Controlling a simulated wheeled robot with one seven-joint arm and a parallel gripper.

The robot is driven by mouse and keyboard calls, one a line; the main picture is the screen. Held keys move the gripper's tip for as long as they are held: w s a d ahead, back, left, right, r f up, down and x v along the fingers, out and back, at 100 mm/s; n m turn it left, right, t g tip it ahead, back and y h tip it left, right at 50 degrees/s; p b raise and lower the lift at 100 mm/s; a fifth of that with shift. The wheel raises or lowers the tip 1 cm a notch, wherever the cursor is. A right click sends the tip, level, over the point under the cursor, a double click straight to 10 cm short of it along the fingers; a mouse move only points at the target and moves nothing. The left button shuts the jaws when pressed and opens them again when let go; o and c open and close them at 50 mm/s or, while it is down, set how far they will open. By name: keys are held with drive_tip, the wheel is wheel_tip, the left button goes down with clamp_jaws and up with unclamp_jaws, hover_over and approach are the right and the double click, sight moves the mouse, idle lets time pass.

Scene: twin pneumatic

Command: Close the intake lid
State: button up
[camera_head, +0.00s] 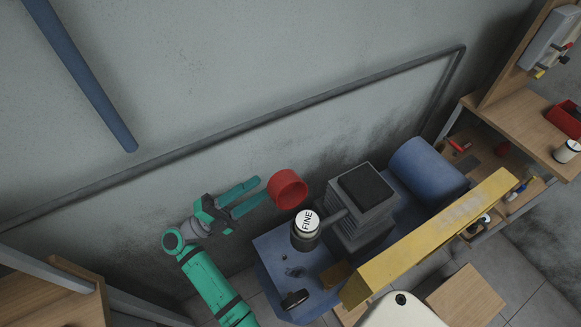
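No part is plainly marked as the intake lid. A dark round canister with a white top reading FINE (306,223) stands on the blue machine (275,248), beside a finned grey block (362,205). A red, hollow, cup-like cylinder (288,188) is left of and above the canister, its opening turned toward the camera. Whether it is attached to anything is unclear. My teal gripper (262,190) is just left of the red cylinder, fingers pointing at it. The fingers are apart with nothing seen between them. Whether the fingertips touch the red cylinder is unclear.
A yellow beam (430,238) runs along the machine's near side. A blue tank (429,168) is at its right end. A grey pipe (240,128) crosses the wall behind, and a blue pipe (85,78) hangs upper left. Wooden benches stand right (510,120) and lower left (40,298).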

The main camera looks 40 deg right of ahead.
drive_tip(key=x, duration=1)
drive_tip(key=shift+d+r, duration=0.15)
drive_tip(key=shift+d, duration=0.2)
drive_tip(key=shift+s, duration=0.1)
drive_tip(key=shift+c, duration=0.2)
clamp_jaws()
